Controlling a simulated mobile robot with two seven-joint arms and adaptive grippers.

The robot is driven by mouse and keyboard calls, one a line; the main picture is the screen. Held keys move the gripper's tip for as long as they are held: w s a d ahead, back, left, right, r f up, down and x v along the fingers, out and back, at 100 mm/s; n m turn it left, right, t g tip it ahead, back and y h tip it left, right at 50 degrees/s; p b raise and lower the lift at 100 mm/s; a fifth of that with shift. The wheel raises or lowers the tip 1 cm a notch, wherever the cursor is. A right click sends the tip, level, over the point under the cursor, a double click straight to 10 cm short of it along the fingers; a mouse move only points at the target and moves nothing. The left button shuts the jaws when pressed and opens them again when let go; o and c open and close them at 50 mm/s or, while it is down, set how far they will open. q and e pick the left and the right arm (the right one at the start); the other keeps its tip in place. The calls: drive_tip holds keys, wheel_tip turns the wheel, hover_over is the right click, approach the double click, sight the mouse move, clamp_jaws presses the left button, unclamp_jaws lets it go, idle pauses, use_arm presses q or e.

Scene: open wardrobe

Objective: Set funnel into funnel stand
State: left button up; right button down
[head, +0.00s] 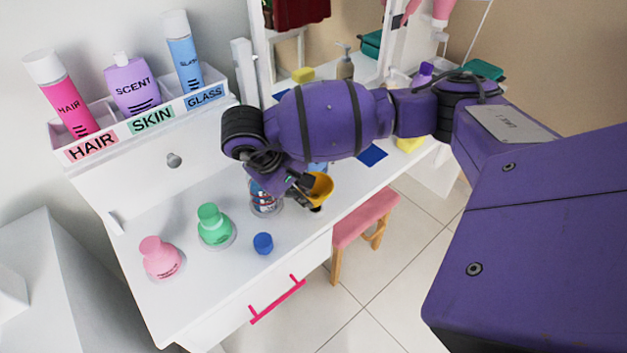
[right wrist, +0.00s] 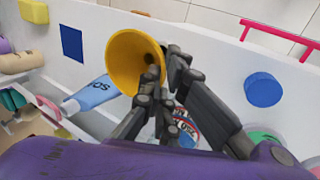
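The yellow funnel (head: 320,186) is in my right gripper (head: 305,186), over the front part of the white table. In the right wrist view, the funnel (right wrist: 129,62) shows its wide mouth, tilted toward the camera. The right gripper's dark fingers (right wrist: 163,78) close on the near side of its rim, one finger inside the mouth. A clear container with a blue, red and white label (head: 264,198) stands just left of and below the gripper, partly hidden. I cannot pick out a funnel stand for certain. My left gripper is not in view.
A pink bottle (head: 160,257), a green bottle (head: 214,225) and a blue cap (head: 263,243) stand on the white table (head: 205,290). A labelled bottle rack (head: 118,142) is at the back left. A pink stool (head: 366,217) stands beyond the front edge.

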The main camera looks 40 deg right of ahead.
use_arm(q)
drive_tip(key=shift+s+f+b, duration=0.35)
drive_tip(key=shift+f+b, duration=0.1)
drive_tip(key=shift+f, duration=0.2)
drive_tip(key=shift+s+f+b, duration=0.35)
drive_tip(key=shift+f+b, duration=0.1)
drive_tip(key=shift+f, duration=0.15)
use_arm(e)
drive_tip(key=shift+w+f, duration=0.1)
drive_tip(key=shift+f, duration=1.35)
drive_tip(key=c, duration=2.5)
unclamp_jaws()
drive_tip(key=o, duration=0.6)
drive_tip(key=shift+o, duration=0.2)
drive_tip(key=v, duration=1.2)
